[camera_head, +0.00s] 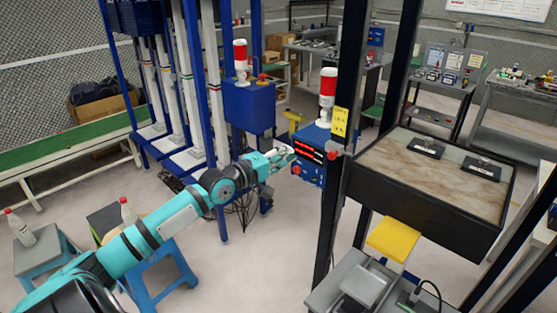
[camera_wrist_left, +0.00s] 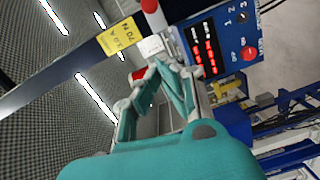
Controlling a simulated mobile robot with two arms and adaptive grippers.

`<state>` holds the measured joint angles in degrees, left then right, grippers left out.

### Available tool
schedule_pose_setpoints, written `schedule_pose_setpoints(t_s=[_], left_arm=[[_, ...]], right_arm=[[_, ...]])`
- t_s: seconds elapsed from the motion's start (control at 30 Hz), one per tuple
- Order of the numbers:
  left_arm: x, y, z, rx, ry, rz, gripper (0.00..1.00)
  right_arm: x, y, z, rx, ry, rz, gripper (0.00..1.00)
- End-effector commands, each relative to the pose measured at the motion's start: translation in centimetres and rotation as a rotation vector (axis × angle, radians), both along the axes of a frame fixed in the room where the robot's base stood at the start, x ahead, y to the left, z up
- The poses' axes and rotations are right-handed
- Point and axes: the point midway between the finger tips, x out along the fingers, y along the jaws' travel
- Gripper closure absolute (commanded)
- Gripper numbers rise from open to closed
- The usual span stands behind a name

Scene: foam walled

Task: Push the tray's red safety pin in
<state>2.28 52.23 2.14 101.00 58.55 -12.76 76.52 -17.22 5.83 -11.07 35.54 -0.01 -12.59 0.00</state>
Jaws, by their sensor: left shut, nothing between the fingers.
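The tray (camera_head: 362,187) is a large black-walled tray with a brown marbled bed, held between dark posts at right. My left gripper (camera_head: 290,155) is shut and empty, left of the pin and in front of the blue control box. It also shows in the left wrist view (camera_wrist_left: 165,66).
The blue control box (camera_head: 311,163) has red displays, a red button (camera_head: 296,170) and a red-white beacon (camera_head: 327,95). A dark post (camera_head: 344,110) stands just right of my gripper. A yellow pad (camera_head: 393,239) juts below the tray.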

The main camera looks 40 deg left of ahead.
Motion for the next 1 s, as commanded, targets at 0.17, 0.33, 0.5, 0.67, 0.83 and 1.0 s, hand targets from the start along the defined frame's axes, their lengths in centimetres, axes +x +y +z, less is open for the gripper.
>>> schedule_pose_setpoints(t_s=[0.17,0.33,0.5,0.67,0.83,1.0], left_arm=[[-1.8,0.2,-0.1,0.0,0.0,-0.001,1.0],[-2.3,0.3,0.1,0.0,-0.001,0.0,1.0],[-2.3,0.3,0.2,0.0,-0.001,0.0,1.0],[-2.3,0.3,0.1,0.0,-0.001,0.0,1.0],[-2.3,0.3,0.1,0.0,-0.001,0.0,1.0],[-2.3,1.1,-2.0,0.025,0.022,0.022,1.0]], right_arm=[[0.0,1.8,-0.6,0.022,0.001,-0.003,0.6],[0.0,3.0,-0.7,0.037,0.001,-0.001,0.6],[0.0,2.5,-0.7,0.031,0.001,0.002,0.6],[0.0,2.1,-0.7,0.024,0.0,0.002,0.6],[0.0,1.8,-0.7,0.022,0.001,0.0,0.6],[0.0,1.7,-0.8,0.02,0.0,-0.001,0.6]])
